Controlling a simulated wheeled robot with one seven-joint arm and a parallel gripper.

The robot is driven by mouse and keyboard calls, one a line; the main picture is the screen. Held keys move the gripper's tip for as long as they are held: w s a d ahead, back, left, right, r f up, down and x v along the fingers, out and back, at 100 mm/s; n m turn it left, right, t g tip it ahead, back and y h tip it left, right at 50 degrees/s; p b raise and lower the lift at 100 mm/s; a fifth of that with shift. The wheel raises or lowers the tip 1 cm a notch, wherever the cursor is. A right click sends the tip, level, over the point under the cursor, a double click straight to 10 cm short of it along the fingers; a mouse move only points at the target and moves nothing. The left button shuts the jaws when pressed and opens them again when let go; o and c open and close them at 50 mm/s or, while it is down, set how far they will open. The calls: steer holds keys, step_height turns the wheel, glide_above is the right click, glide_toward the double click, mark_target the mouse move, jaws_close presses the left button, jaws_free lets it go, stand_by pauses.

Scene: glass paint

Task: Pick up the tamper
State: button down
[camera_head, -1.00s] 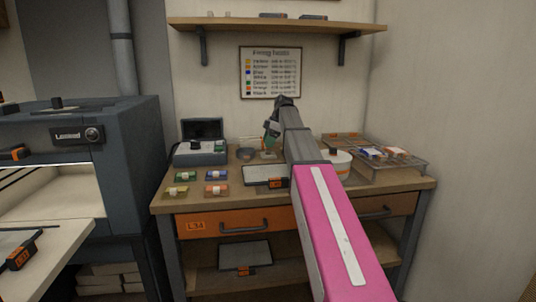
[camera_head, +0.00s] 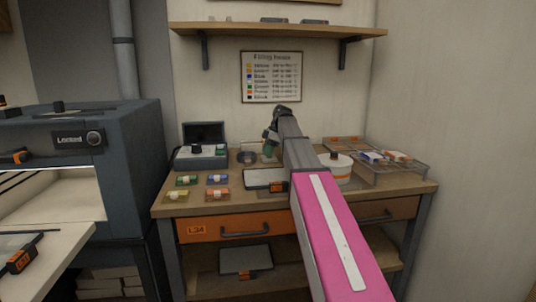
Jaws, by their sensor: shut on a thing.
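My gripper (camera_head: 268,147) is at the far end of my grey and pink arm, above the back middle of the workbench. It points down and is seen small and from behind. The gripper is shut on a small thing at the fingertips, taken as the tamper. Its shape is too small and too covered to make out. I cannot tell whether it touches the bench top. My arm hides part of the bench to the right of the gripper.
The wooden workbench (camera_head: 165,206) holds a grey box (camera_head: 202,158), a small dark round dish (camera_head: 247,156), several coloured paint pieces, a framed pale panel (camera_head: 262,177), a white round pot (camera_head: 340,170) and a wire rack (camera_head: 405,170). A grey kiln-like machine (camera_head: 130,170) stands at left.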

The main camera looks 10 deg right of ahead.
steer(key=shift+r, duration=0.7)
steer(key=r, duration=0.3)
steer(key=shift+a, duration=0.2)
steer(key=s+a+r, duration=0.5)
steer(key=a+r, duration=0.1)
steer(key=a, duration=0.4)
steer(key=shift+s+r, duration=0.15)
steer(key=shift+r, duration=0.05)
steer(key=c, duration=1.8)
jaws_free()
